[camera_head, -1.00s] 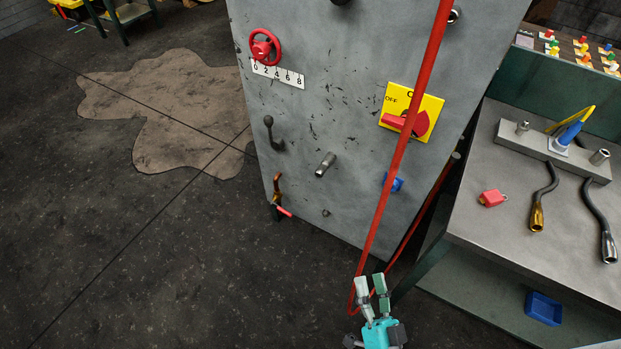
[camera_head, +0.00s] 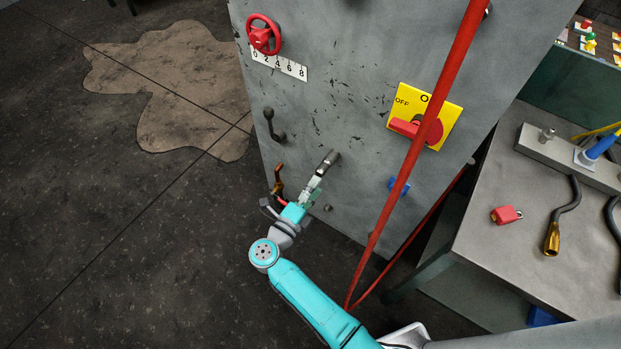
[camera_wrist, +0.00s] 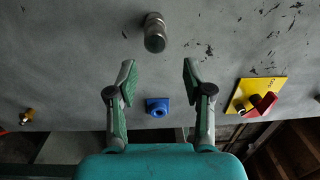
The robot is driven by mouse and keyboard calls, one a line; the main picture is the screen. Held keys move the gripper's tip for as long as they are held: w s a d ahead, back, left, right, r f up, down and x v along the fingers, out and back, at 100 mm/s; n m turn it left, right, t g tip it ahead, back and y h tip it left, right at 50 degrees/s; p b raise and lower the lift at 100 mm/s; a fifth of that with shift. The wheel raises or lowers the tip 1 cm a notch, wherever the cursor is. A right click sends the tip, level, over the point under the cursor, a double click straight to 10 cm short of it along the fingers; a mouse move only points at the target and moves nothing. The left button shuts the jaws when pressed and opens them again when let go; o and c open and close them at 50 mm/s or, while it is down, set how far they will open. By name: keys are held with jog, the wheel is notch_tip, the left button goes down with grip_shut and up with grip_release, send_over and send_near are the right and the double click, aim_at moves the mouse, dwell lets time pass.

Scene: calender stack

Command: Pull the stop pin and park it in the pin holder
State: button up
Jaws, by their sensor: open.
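The stop pin appears to be the grey metal cylinder (camera_head: 328,162) sticking out of the low middle of the grey panel. In the wrist view the pin (camera_wrist: 155,33) is above the gap between my fingertips, not between them. My gripper (camera_head: 317,184) is open and empty, close to the pin and just below it in the head view. Its two fingers (camera_wrist: 159,70) are spread in the wrist view. A blue block with a round hole (camera_wrist: 157,106), likely the pin holder, is on the panel. It also shows right of the pin in the head view (camera_head: 398,186).
A red sloping bar (camera_head: 411,150) crosses in front of the panel, right of my gripper. A copper-coloured handle (camera_head: 278,180) is close on the left. A dark lever (camera_head: 272,126) and yellow switch plate (camera_head: 442,107) are higher. A bench (camera_head: 480,245) stands at right.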

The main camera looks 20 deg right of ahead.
aim_at(318, 175)
jog(key=shift+w+a+f+m+g, duration=0.15)
jog(key=shift+w+a+m+g, duration=0.2)
jog(key=shift+w, duration=0.5)
jog(key=shift+x, duration=3.4)
grip_shut()
